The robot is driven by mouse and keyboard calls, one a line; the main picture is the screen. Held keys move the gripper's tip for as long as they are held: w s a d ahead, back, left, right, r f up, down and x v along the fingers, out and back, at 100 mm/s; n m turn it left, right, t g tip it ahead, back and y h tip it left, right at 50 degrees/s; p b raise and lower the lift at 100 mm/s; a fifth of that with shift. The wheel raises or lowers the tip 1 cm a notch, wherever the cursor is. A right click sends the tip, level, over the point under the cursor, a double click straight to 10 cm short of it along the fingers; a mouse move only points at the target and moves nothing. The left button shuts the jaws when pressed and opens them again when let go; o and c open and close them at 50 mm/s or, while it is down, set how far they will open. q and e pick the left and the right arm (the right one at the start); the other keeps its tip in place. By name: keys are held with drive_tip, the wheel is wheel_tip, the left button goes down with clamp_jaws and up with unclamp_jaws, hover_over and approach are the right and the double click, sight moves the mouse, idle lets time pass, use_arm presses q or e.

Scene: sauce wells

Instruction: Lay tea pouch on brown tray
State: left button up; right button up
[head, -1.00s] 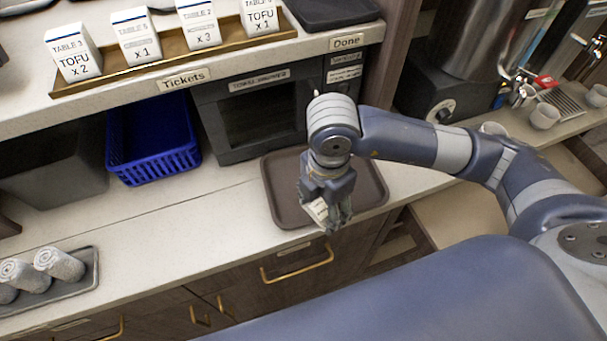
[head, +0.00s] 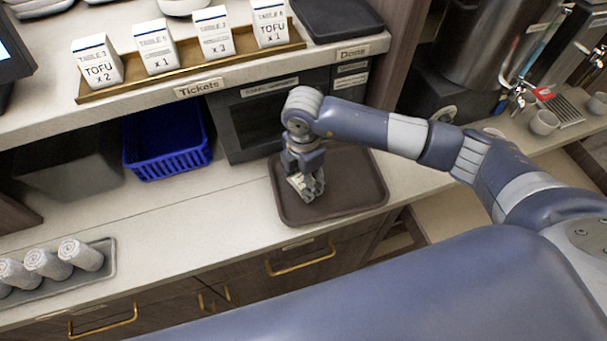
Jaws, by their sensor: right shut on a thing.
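The brown tray (head: 352,197) lies on the lower counter, right of centre in the head view. My right gripper (head: 309,192) points down over the left part of the tray. It is shut on a small pale tea pouch (head: 296,184), which shows at the left side of the fingers. The fingers hide much of the pouch. I cannot tell whether the pouch touches the tray surface. My left gripper is not in view.
A blue basket (head: 165,145) and a dark oven-like box (head: 262,120) stand behind the tray under the shelf. A grey tray (head: 107,258) with rolled towels lies at the left. Ticket cards line a gold rail (head: 195,65) above. The counter left of the brown tray is clear.

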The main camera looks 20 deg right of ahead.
drive_tip(key=shift+f, duration=0.1)
drive_tip(key=shift+f+b, duration=0.15)
drive_tip(key=shift+b, duration=0.15)
drive_tip(key=o, duration=1.1)
drive_tip(key=shift+c, duration=0.2)
drive_tip(key=shift+r, duration=0.25)
wheel_tip(320, 180, up, 12)
drive_tip(key=b, duration=0.2)
